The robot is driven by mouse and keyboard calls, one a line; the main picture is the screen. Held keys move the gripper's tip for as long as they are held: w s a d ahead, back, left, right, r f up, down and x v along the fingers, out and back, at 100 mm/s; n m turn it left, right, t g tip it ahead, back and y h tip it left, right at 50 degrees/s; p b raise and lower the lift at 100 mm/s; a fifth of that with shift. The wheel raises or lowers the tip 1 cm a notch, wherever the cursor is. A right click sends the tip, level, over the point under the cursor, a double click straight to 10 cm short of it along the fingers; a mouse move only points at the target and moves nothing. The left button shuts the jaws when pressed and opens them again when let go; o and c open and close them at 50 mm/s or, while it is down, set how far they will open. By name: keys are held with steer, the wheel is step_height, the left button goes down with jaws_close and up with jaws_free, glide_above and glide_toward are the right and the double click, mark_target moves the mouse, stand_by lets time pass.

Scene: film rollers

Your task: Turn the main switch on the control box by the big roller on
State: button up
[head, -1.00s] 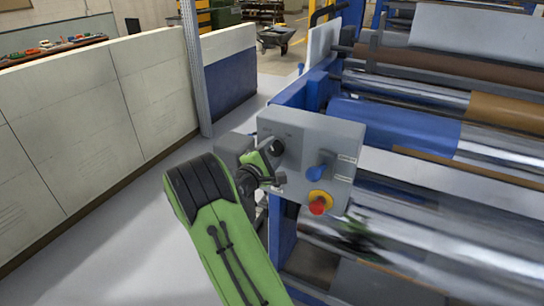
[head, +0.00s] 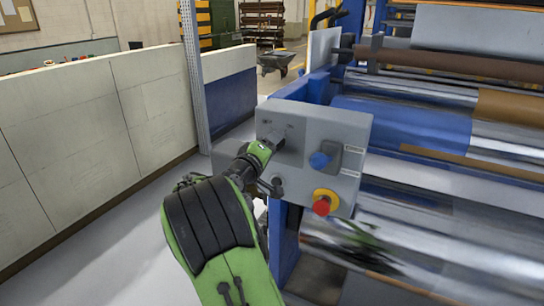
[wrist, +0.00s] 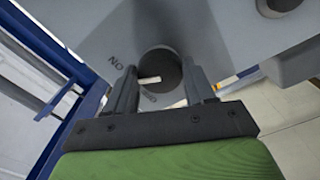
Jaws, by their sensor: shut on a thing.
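The grey control box (head: 330,122) stands at the near end of the roller machine. The main switch, a dark round knob with a white pointer line (wrist: 160,72), sits at the box's upper left; my gripper mostly hides it in the head view. In the wrist view the pointer lies nearly level, and an upside-down "ON" label is printed beside the knob. A second label is partly hidden. My gripper (wrist: 166,86) is shut on the knob, one finger on each side. It also shows at the box front in the head view (head: 276,142).
The box also carries a blue knob (head: 319,160), a red button on a yellow ring (head: 322,205) and a small dark knob (head: 277,187). The big shiny roller (head: 410,245) lies to the right. A low pale wall (head: 100,120) runs along the left; the floor between is clear.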

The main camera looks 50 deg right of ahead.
steer(key=shift+f+m+b, duration=0.15)
steer(key=shift+m+b, duration=0.75)
steer(key=shift+m, duration=0.1)
steer(key=o, duration=1.1)
steer(key=shift+c, duration=0.2)
steer(key=v, duration=1.5)
steer(key=shift+a, duration=0.4)
steer(key=shift+s, duration=0.1)
